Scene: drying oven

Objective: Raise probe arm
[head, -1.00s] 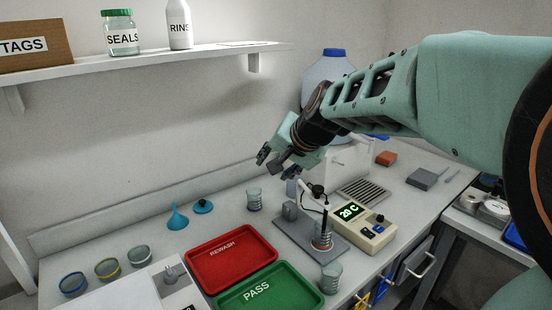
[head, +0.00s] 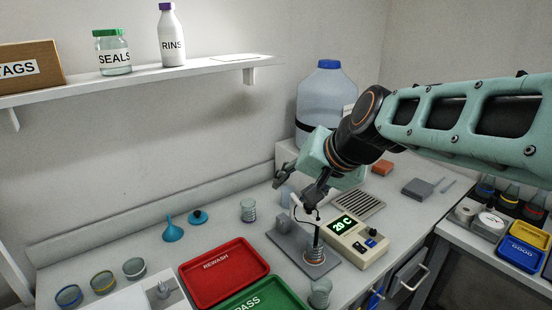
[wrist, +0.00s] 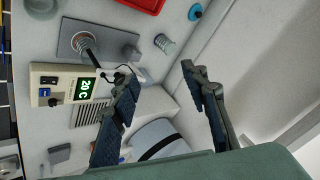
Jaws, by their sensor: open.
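The probe arm (head: 303,212) is a small white arm with a black end piece, on a grey stand plate (head: 288,246). A dark probe (head: 316,241) hangs from it into a coiled glass beaker (head: 315,256). My gripper (head: 298,188) is open and above the probe arm, one finger overlapping its top in the head view; I cannot tell if they touch. In the wrist view my gripper (wrist: 160,72) is open and empty, with the black end piece (wrist: 122,76) near the left fingertip. The cream meter (head: 357,243) reads 20 C.
The red REWASH tray (head: 223,286) and green PASS tray (head: 255,297) lie at the front. A glass (head: 320,292) stands near the bench edge. A large blue-capped jug (head: 325,95) stands behind my gripper. A slotted grey panel (head: 358,205) lies behind the meter.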

